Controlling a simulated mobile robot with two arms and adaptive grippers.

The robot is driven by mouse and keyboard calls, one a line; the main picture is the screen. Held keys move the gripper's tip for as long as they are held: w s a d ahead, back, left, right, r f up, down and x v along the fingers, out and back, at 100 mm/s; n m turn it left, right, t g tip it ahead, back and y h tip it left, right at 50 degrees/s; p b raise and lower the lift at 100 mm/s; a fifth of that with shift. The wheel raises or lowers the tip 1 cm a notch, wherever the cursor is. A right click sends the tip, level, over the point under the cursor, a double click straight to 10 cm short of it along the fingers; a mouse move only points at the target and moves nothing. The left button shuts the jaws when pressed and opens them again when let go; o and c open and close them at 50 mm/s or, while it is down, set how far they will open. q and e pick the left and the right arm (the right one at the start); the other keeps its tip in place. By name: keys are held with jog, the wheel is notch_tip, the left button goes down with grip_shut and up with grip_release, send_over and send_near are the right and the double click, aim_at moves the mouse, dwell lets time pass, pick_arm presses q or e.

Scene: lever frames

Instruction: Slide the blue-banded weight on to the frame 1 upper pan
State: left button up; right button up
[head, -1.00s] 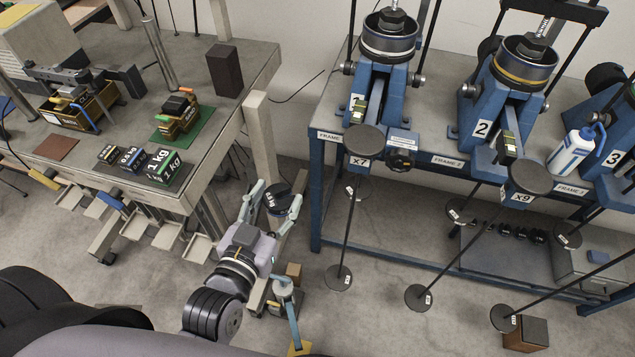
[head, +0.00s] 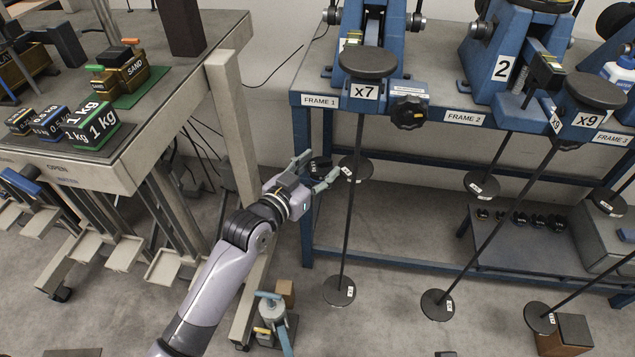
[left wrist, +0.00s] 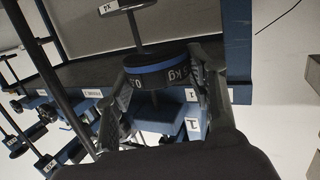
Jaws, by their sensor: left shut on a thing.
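The blue-banded weight (left wrist: 158,76) is a dark round block with a blue stripe and white kg lettering in the left wrist view. My left gripper (head: 320,173) is shut on it; the fingers (left wrist: 172,85) close on its two sides. In the head view the weight (head: 319,166) is small and dark between the fingers. The frame 1 upper pan (head: 355,169) is a dark disc with a white tag, partway down the rod under the x7 head. The weight is just left of this pan; I cannot tell if they touch. My right gripper is out of view.
The rod's lower pan (head: 339,291) hangs near the floor. The frame table's blue leg (head: 306,205) stands close left of the rod. A side bench (head: 150,160) bears labelled blocks at left. Frame 2's rod (head: 500,230) slants down at right.

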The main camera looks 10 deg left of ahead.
aim_at(345, 171)
pick_arm(q)
jog(key=w+f+b, duration=0.2)
jog(key=w, duration=0.1)
jog(key=w+f+b, duration=0.1)
jog(key=b, duration=0.1)
jog(key=shift+w+a+f, duration=0.3)
jog(key=shift+a+f, duration=0.05)
jog(key=shift+f, duration=0.05)
jog(key=shift+w+a+f+h+b, duration=0.15)
jog(key=shift+w+h+b, duration=0.15)
jog(key=shift+w+b, duration=0.25)
jog(key=d, duration=0.1)
jog(key=w+d, duration=0.1)
jog(key=d, duration=0.2)
jog(key=shift+w+b, duration=0.3)
jog(key=shift+b, duration=0.1)
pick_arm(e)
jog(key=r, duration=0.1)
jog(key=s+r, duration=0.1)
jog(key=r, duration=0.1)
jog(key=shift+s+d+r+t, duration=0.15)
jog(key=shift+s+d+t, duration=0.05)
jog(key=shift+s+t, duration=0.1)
pick_arm(q)
jog(key=shift+d, duration=0.1)
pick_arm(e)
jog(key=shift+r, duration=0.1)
